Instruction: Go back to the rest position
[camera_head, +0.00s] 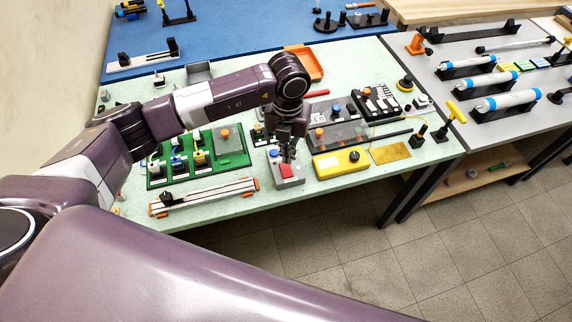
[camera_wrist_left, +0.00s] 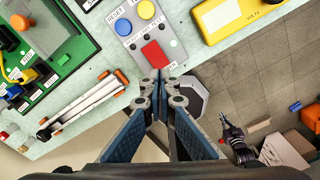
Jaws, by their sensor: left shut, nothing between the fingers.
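My left gripper (camera_head: 290,150) is shut and empty. In the head view it hangs over a small grey control box (camera_head: 291,183) near the front edge of the light green table (camera_head: 220,210). In the left wrist view my left gripper (camera_wrist_left: 160,77) points at the box's red button (camera_wrist_left: 153,54). The box also carries a blue button (camera_wrist_left: 146,9) and a yellow button (camera_wrist_left: 123,26). I cannot tell whether the fingertips touch the box. My right gripper is not clearly visible in the head view.
A green board (camera_head: 229,158) with connectors stands left of the box, and a slide rail (camera_head: 204,196) lies in front of it. A yellow meter (camera_head: 341,163) is right of the box. A grey table (camera_head: 520,120) stands further right. Tiled floor (camera_head: 345,270) is open in front.

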